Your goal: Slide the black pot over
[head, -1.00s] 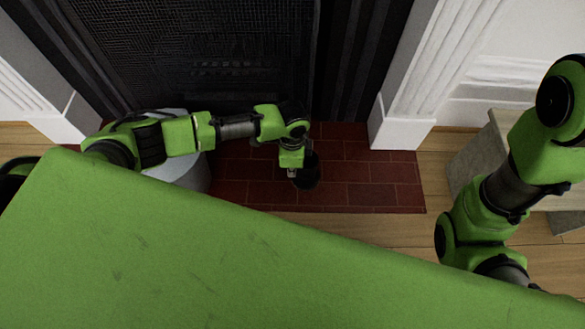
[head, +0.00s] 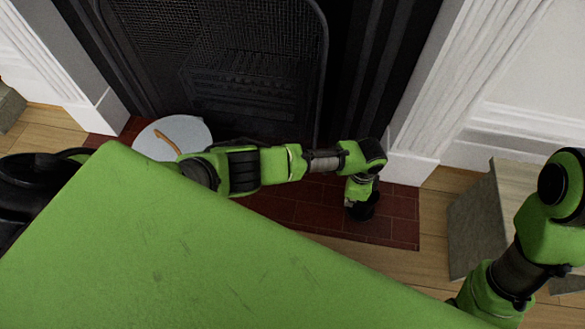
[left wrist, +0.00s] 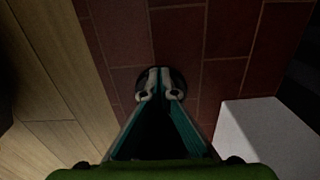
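The black pot (head: 368,209) stands on the dark red brick hearth (head: 400,225) near its right end. My left gripper (head: 353,203) points down at the left side of the pot, very close to it or touching. In the left wrist view its two fingertips (left wrist: 160,93) lie nearly together, with the pot's dark round shape (left wrist: 160,72) showing around them. Whether the pot's edge is between the fingers is not visible. My right arm shows at the right of the head view, but its gripper is out of frame.
A pale bucket-like container (head: 180,127) stands at the left end of the hearth. The black fireplace (head: 235,75) is behind. A white pillar base (head: 412,168) is close behind the pot. A grey stone-like block (head: 478,220) stands at right, with wood floor between.

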